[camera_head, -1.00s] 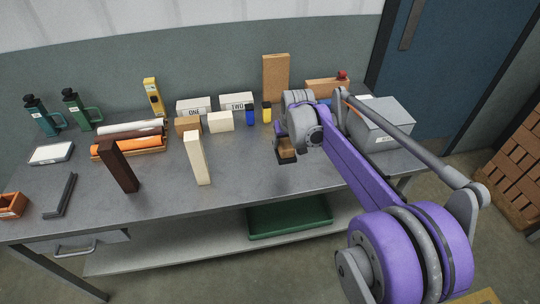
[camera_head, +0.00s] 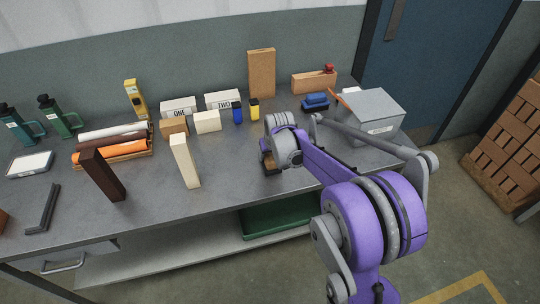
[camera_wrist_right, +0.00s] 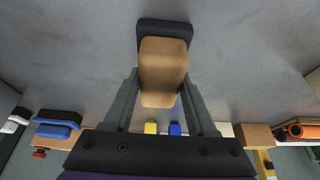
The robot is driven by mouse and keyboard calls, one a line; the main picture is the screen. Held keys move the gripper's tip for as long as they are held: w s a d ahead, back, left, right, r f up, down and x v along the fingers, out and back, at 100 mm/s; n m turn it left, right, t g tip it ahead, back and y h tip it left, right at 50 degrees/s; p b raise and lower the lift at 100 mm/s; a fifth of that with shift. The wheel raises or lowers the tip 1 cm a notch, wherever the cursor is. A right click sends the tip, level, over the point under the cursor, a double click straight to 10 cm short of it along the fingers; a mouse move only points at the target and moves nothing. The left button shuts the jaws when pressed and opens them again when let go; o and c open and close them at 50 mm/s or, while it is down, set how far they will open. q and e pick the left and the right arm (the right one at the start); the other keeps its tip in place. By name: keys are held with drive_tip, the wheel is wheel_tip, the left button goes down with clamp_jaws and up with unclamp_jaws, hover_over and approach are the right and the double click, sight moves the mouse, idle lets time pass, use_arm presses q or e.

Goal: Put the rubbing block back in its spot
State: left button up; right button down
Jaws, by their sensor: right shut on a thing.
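The rubbing block, a tan block with a dark pad (camera_wrist_right: 162,72), is held between the fingers of my right gripper (camera_wrist_right: 160,88). In the head view my right gripper (camera_head: 269,160) is over the right-middle part of the bench, with the block (camera_head: 271,169) partly hidden below it. The dark pad faces away from the wrist camera, toward the grey bench top. I cannot tell whether the pad touches the bench. My left gripper is not in view.
Behind the gripper stand a blue bottle (camera_head: 237,113), a yellow bottle (camera_head: 254,110) and white boxes (camera_head: 224,100). A blue block (camera_head: 315,102) and a grey box (camera_head: 371,109) are to the right. A cream upright piece (camera_head: 185,163) stands left; bare bench lies between.

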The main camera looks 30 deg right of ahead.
drive_tip(key=shift+f, duration=0.1)
drive_tip(key=shift+f, duration=0.15)
drive_tip(key=shift+c, duration=1)
unclamp_jaws()
drive_tip(key=p+v, duration=0.1)
drive_tip(key=v, duration=1.1)
drive_tip(key=s+a+f+n, duration=0.1)
drive_tip(key=s+a, duration=0.3)
drive_tip(key=s, duration=0.4)
drive_tip(key=s+a+f+n, duration=0.1)
drive_tip(key=s+a+f, duration=0.3)
drive_tip(key=s, duration=0.5)
drive_tip(key=s+a+f+y, duration=0.1)
drive_tip(key=s+a+f, duration=0.1)
drive_tip(key=s+a, duration=0.4)
drive_tip(key=s, duration=0.2)
drive_tip(key=shift+s+f+n+t, duration=0.25)
drive_tip(key=shift+f+n+t, duration=0.1)
drive_tip(key=shift+n+t, duration=0.05)
